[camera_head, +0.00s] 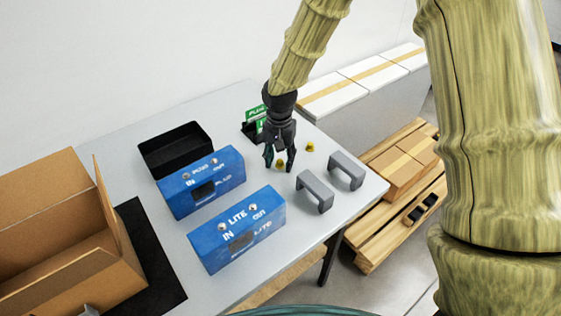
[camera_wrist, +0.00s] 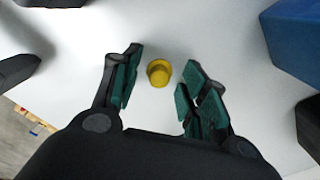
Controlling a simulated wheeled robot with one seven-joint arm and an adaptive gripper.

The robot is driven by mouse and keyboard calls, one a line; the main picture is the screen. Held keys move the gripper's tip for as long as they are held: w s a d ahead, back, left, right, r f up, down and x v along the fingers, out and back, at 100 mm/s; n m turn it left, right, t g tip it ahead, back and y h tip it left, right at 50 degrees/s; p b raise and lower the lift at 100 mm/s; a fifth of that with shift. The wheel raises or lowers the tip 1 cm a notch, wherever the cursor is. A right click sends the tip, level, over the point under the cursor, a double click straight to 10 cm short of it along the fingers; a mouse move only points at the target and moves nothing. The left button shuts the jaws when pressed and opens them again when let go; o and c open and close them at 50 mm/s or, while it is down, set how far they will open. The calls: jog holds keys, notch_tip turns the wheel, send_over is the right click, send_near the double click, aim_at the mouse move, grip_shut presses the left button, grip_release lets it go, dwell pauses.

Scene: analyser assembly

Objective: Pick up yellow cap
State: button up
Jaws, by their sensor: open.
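A yellow cap (camera_wrist: 159,73) stands on the light table in the wrist view, between and just beyond the tips of my open gripper (camera_wrist: 156,85). It also shows in the head view (camera_head: 279,163), partly hidden between the fingers of my gripper (camera_head: 278,166). The jaws are apart and hold nothing. A second yellow cap (camera_head: 310,147) sits on the table to the right of my gripper in the head view.
Two grey handles (camera_head: 314,191) (camera_head: 346,171) stand on the table right of my gripper. Two blue boxes (camera_head: 236,228) (camera_head: 201,182), a black tray (camera_head: 174,167) and an open cardboard box (camera_head: 60,240) are left. A green card (camera_head: 255,117) stands behind.

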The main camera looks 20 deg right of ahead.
jog(key=shift+s+r, duration=0.15)
jog(key=shift+s, duration=0.05)
jog(key=shift+w, duration=0.15)
jog(key=c, duration=0.8)
